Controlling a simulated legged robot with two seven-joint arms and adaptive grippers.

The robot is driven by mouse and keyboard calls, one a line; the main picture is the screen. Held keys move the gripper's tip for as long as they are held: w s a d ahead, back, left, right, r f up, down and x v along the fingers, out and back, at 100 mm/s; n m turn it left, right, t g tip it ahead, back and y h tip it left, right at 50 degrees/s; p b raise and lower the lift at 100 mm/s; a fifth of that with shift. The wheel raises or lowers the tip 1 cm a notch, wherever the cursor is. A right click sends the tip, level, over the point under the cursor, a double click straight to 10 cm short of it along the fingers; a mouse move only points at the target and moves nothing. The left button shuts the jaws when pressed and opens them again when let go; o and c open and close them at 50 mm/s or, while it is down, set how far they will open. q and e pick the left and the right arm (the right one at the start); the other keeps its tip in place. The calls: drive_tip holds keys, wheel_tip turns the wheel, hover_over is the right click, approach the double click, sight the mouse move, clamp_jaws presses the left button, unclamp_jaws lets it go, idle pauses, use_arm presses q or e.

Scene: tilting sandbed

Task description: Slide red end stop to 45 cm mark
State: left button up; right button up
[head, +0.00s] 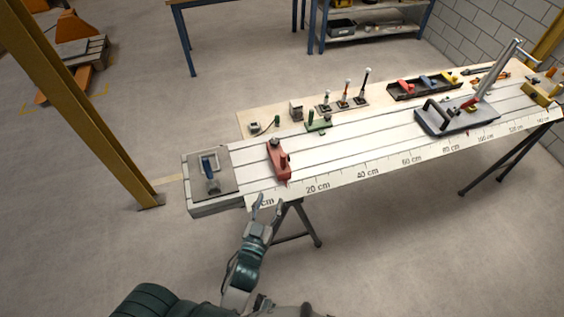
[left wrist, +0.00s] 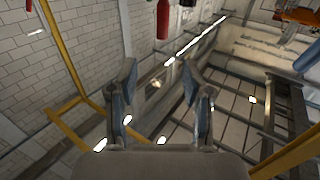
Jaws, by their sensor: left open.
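The red end stop (head: 279,161) sits on the white slotted bed (head: 340,147) near its left end. Its pointed front tip is a little left of the 20 cm mark on the scale strip (head: 390,171) along the front edge. The 40 cm mark lies to its right; no 45 cm label is readable. My left gripper (head: 266,206) is open and empty, in front of the bed's front edge, below and left of the end stop. In the left wrist view its two fingers (left wrist: 162,90) stand apart with nothing between them. My right gripper is not seen.
A grey carriage with a long lever (head: 455,115) stands farther right. The bed between end stop and carriage is clear. A yellow post (head: 95,115) stands left.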

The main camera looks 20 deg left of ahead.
sight(282, 163)
use_arm(q)
drive_tip(key=w, duration=1.6)
drive_tip(key=shift+a+f+p, duration=0.15)
drive_tip(key=shift+a+p, duration=0.25)
drive_tip(key=shift+w+d, duration=0.3)
drive_tip(key=shift+w, duration=0.15)
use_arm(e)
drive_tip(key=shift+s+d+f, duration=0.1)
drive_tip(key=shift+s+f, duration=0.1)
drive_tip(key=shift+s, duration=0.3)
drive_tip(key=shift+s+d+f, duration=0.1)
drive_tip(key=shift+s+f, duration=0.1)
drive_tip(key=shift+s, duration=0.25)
use_arm(q)
drive_tip(key=shift+a, duration=0.1)
drive_tip(key=shift+a, duration=0.1)
drive_tip(key=c, duration=0.3)
drive_tip(key=shift+a, duration=0.1)
clamp_jaws()
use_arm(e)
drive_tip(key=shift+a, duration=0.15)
